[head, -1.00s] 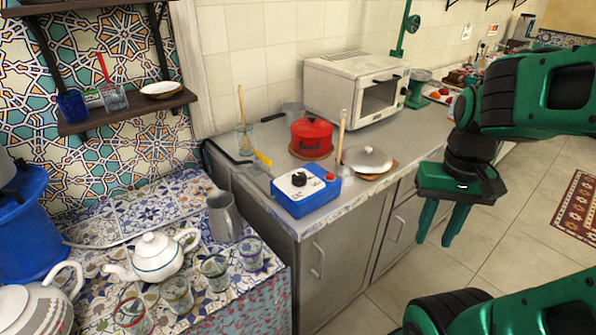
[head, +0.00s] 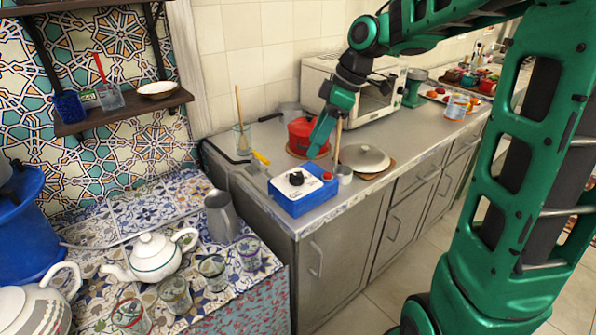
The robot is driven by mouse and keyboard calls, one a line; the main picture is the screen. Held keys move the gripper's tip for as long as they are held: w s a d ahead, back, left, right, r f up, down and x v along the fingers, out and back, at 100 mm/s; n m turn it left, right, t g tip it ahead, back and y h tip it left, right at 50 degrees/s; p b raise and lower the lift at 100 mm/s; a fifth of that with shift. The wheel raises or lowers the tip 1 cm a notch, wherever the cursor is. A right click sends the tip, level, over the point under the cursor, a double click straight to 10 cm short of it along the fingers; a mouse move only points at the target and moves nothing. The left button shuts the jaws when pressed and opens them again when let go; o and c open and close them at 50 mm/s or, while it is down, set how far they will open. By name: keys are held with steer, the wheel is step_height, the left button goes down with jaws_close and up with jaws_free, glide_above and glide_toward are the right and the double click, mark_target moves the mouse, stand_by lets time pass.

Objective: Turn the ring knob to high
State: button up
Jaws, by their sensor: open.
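A blue box-shaped burner unit (head: 303,201) with a pale top sits at the near left end of the grey counter. A black knob (head: 296,178) stands on its top, and a small red spot (head: 327,176) shows toward its right side. The knob's setting is too small to read. My gripper (head: 314,154) is open and empty, pointing down above and behind the unit, in front of the red pot. It is up and to the right of the knob and apart from it. Its fingers overlap in this view.
A red pot (head: 297,132), a lidded pan (head: 364,158) and a small grey cup (head: 344,174) stand close around the unit. A glass with a wooden spoon (head: 242,136) and a yellow-handled tool (head: 261,158) lie left. A white toaster oven (head: 375,104) stands behind.

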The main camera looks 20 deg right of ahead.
mark_target(297, 175)
steer(key=x, duration=1)
steer(key=shift+w+a+f, duration=0.1)
steer(key=shift+a+f, duration=0.05)
steer(key=shift+f, duration=0.15)
steer(key=c, duration=1)
